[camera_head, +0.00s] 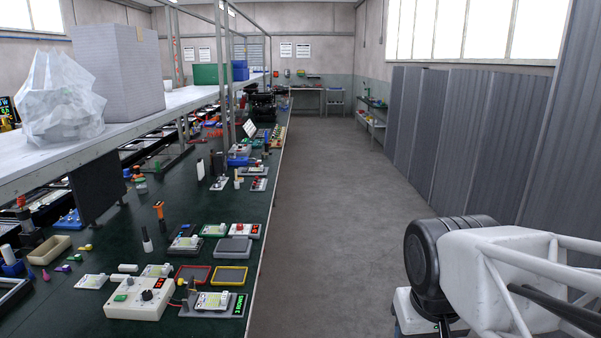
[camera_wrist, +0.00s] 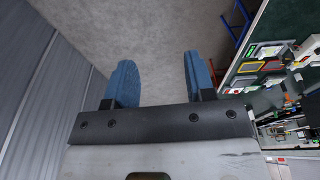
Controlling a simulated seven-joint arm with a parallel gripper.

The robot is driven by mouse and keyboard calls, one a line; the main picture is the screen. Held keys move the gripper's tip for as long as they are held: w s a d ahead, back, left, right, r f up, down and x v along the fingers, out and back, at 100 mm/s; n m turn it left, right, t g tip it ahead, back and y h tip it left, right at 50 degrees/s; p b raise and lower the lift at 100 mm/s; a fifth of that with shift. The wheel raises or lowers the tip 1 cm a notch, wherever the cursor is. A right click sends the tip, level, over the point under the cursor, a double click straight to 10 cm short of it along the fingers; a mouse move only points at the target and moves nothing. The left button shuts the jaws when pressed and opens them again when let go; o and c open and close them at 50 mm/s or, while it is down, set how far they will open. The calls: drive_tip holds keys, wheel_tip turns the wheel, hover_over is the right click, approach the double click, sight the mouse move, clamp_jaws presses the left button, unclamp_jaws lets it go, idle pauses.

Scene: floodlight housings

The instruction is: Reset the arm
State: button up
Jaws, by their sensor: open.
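My gripper (camera_wrist: 160,82) shows in the wrist view with its two blue fingers apart and nothing between them. Bare grey floor lies beyond the fingertips. In the head view my arm is at the lower right, over the floor and clear of the bench; the gripper itself cannot be made out there.
A long dark green workbench (camera_head: 90,300) runs along the left, with a beige control box (camera_head: 140,299), red and yellow trays and several small devices. A white shelf (camera_head: 150,118) stands above it. Grey corrugated panels (camera_head: 470,140) line the right. The concrete aisle (camera_head: 325,190) is clear.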

drive_tip(key=shift+s+d+f, duration=0.15)
drive_tip(key=shift+s+f, duration=0.15)
drive_tip(key=shift+s, duration=0.3)
drive_tip(key=shift+s+d+f, duration=0.1)
drive_tip(key=shift+s+f, duration=0.2)
drive_tip(key=shift+s, duration=0.25)
